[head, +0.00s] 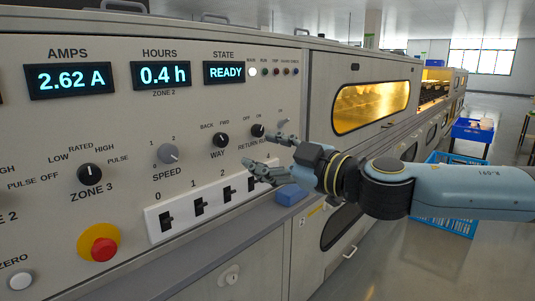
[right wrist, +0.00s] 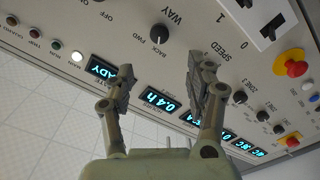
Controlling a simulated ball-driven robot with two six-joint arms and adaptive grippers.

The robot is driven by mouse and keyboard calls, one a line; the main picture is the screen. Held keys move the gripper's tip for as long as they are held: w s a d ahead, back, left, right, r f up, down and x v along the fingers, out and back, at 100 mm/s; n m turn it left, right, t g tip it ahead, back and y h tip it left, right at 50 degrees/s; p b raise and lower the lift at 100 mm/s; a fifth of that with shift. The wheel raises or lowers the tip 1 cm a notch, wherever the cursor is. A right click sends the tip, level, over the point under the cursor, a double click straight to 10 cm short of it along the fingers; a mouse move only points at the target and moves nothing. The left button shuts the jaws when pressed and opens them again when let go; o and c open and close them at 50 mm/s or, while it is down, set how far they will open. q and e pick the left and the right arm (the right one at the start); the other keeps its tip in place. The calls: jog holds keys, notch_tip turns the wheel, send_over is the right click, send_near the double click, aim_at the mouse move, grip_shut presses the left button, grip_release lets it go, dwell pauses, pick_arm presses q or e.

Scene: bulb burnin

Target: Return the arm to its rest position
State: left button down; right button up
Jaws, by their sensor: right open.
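My right gripper (head: 264,151) reaches in from the right in the head view, its two fingers spread and nothing between them. The fingers are in front of the control panel (head: 125,125), near the RETURN RUN knob (head: 258,130) and the right end of the switch plate (head: 155,229). In the right wrist view the open gripper (right wrist: 165,72) points at the panel, which appears upside down, with the WAY knob (right wrist: 159,34) beyond the fingers. I cannot tell whether a fingertip touches the panel. My left gripper is not in view.
The panel has displays reading 2.62 A, 0.4 h and READY (head: 225,72), a SPEED knob (head: 168,154) and a red stop button (head: 103,249). A blue block (head: 290,195) lies below the gripper. A blue crate (head: 455,223) stands behind my arm. Open floor lies right.

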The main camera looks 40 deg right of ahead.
dwell(0.4)
